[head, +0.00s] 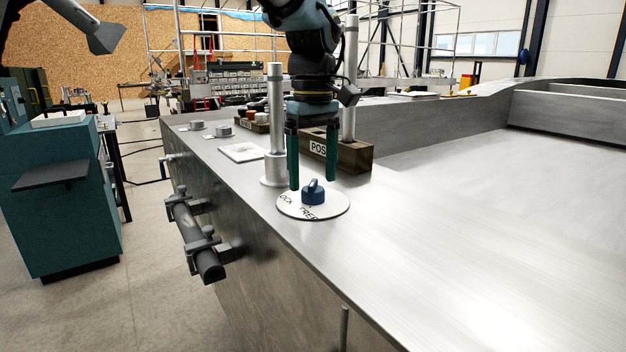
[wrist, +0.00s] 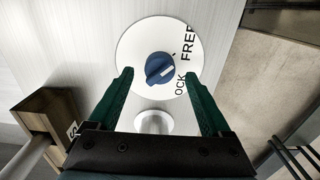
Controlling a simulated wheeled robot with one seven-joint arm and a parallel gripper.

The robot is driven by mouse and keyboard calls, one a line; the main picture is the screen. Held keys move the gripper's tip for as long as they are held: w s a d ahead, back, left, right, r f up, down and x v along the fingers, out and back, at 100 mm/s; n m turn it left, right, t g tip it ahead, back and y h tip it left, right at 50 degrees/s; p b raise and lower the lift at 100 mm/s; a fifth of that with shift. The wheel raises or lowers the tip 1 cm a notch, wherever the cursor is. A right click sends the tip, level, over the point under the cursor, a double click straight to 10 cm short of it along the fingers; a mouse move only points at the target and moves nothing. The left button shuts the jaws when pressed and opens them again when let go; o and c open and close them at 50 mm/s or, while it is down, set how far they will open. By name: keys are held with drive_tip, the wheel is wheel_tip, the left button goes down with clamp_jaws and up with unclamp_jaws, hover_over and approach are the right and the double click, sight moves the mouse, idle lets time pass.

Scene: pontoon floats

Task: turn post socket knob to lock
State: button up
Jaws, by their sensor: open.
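The post socket knob (head: 313,193) is dark blue and sits on a round white dial plate (head: 334,207) on the metal deck. The first letter of that second word does not show. My gripper (head: 313,186) is open above the dial, its green fingers on either side of the knob. In the wrist view the fingertips (wrist: 158,73) leave clear gaps to the knob; contact is not visible.
A metal post (head: 275,120) in a round base stands just behind the dial. A wooden block (head: 353,158) labelled "POS" holds another post (head: 350,80). A white card (head: 241,152) lies farther back. The deck right of the dial is clear.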

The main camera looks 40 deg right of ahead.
drive_tip(key=shift+f, duration=1.1)
clamp_jaws()
